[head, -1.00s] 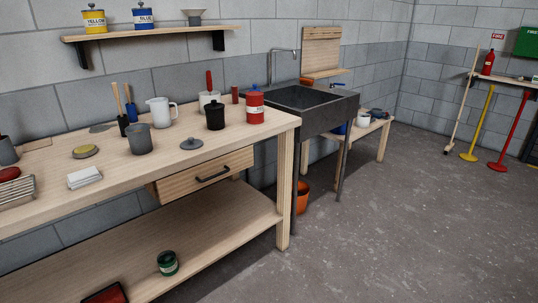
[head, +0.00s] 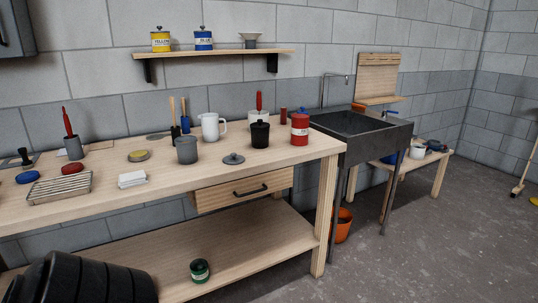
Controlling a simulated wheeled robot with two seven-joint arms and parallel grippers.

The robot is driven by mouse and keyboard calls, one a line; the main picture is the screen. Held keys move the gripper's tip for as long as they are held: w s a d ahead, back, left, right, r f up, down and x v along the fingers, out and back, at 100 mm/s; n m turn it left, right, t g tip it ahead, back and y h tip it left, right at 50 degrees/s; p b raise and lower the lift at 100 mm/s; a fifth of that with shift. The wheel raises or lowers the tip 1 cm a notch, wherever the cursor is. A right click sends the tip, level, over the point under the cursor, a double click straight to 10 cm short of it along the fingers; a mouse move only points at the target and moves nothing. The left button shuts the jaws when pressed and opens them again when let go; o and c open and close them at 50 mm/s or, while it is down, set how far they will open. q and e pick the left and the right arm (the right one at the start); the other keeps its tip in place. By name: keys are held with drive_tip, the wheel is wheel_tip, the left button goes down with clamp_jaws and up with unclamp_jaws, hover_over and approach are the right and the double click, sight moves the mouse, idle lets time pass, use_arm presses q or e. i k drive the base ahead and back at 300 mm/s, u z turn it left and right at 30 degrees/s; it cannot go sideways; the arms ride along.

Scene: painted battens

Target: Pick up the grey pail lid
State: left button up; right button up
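The grey pail lid (head: 233,159) is a small round disc with a knob on top. It lies flat on the wooden workbench (head: 290,165), close to the front edge above the drawer. A grey pail (head: 187,151), open at the top, stands to its left, apart from it. Neither of my grippers is in view. A dark ribbed shape at the lower left looks like part of my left arm, low in front of the bench.
A black lidded pot (head: 260,135) stands just behind the lid on the right, with a red canister (head: 300,128) beyond. A white cloth stack (head: 132,179) and a wire rack (head: 60,188) lie to the left. A dark sink (head: 352,124) adjoins the bench's right end.

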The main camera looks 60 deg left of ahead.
sight(233, 159)
drive_tip(key=u, duration=0.35)
drive_tip(key=i, duration=1.65)
drive_tip(key=u, duration=1.05)
